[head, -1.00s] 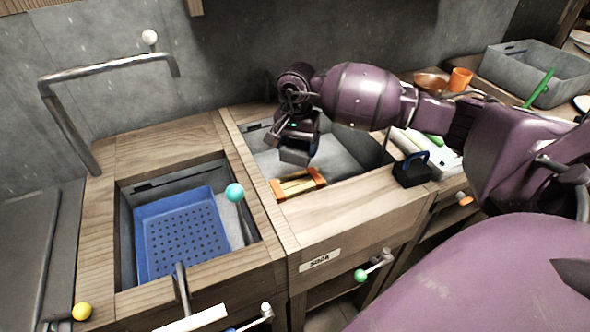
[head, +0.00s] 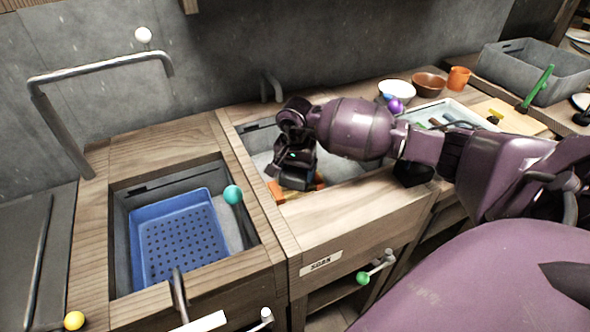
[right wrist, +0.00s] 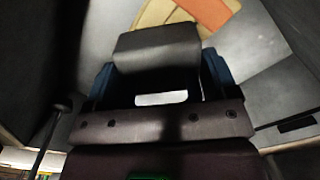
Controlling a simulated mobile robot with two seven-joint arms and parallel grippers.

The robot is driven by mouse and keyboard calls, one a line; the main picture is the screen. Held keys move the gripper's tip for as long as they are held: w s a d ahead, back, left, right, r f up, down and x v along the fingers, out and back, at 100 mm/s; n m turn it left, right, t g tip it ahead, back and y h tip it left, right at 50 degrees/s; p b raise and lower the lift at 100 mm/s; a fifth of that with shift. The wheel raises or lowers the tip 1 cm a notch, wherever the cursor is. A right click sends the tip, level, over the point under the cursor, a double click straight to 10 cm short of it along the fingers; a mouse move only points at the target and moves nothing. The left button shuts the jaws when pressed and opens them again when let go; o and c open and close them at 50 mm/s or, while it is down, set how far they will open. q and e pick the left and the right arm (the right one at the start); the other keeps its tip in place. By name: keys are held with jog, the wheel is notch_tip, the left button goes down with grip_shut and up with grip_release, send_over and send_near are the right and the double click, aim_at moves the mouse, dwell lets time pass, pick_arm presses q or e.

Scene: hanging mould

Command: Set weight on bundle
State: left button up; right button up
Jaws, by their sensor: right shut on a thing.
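The bundle (head: 276,193), tan with orange ends, lies in the soak basin (head: 344,163); my right gripper covers its middle in the head view. It also shows in the right wrist view (right wrist: 180,12), just beyond the gripper. My left gripper is not in view.
A blue perforated tray (head: 180,240) sits in the left basin. A dark block (head: 412,173) stands on the counter right of the soak basin, partly behind my arm. Bowls (head: 429,84), an orange cup (head: 458,78) and a grey crate (head: 535,70) stand at the back right.

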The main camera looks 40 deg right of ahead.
jog(key=shift+f, duration=0.1)
jog(key=o, duration=1.1)
jog(key=shift+o, duration=0.2)
jog(key=shift+r, duration=0.4)
notch_tip(320, 180, up, 10)
jog(key=shift+p, duration=0.75)
jog(key=shift+r, duration=0.7)
